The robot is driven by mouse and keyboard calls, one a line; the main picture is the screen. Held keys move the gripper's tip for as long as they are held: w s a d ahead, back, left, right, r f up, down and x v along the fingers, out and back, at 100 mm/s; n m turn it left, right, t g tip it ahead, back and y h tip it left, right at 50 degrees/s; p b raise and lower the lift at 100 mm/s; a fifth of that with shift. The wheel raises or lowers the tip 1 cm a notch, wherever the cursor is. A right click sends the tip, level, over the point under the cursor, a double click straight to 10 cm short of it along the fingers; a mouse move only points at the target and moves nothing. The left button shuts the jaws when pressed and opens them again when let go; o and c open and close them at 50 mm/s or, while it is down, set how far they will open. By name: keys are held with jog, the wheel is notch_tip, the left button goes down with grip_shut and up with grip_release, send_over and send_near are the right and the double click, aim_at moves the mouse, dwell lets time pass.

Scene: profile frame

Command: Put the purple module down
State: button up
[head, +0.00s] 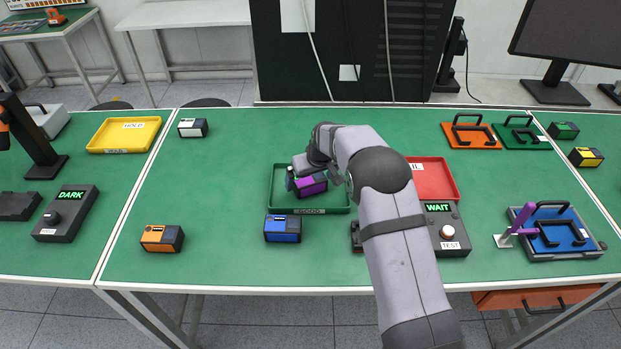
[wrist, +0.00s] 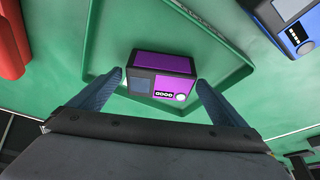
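My gripper (head: 304,178) is over the tray at the module. In the wrist view its two blue fingers (wrist: 160,82) stand apart on either side of the module, with narrow gaps between them and its sides. Part of the module is hidden by my gripper in the head view.
A red tray (head: 432,180) is right of the green tray, partly behind my arm. A blue module (head: 282,229) stands in front and an orange module (head: 162,239) at front left. The WAIT test box (head: 447,243) is at right. The table's left-middle is clear.

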jog(key=shift+r, duration=0.15)
jog(key=shift+r, duration=0.15)
jog(key=b+v, duration=0.3)
jog(key=v, duration=0.8)
jog(key=shift+s+r, duration=0.2)
jog(key=shift+r, duration=0.15)
jog(key=shift+d, duration=0.1)
jog(key=s+d+f+m+g, duration=0.1)
jog(key=s+d, duration=0.3)
jog(key=s, duration=0.7)
jog(key=s+d+f+m+g+h, duration=0.1)
jog(key=s+d+f+m, duration=0.1)
jog(key=s, duration=1)
jog(key=s+d+f+m+g, duration=0.1)
jog(key=s+d+f+g, duration=0.1)
jog(key=s+d+f, duration=0.2)
jog(key=s+d, duration=0.3)
jog(key=s, duration=0.5)
jog(key=shift+h, duration=0.4)
jog(key=shift+a+f, duration=0.1)
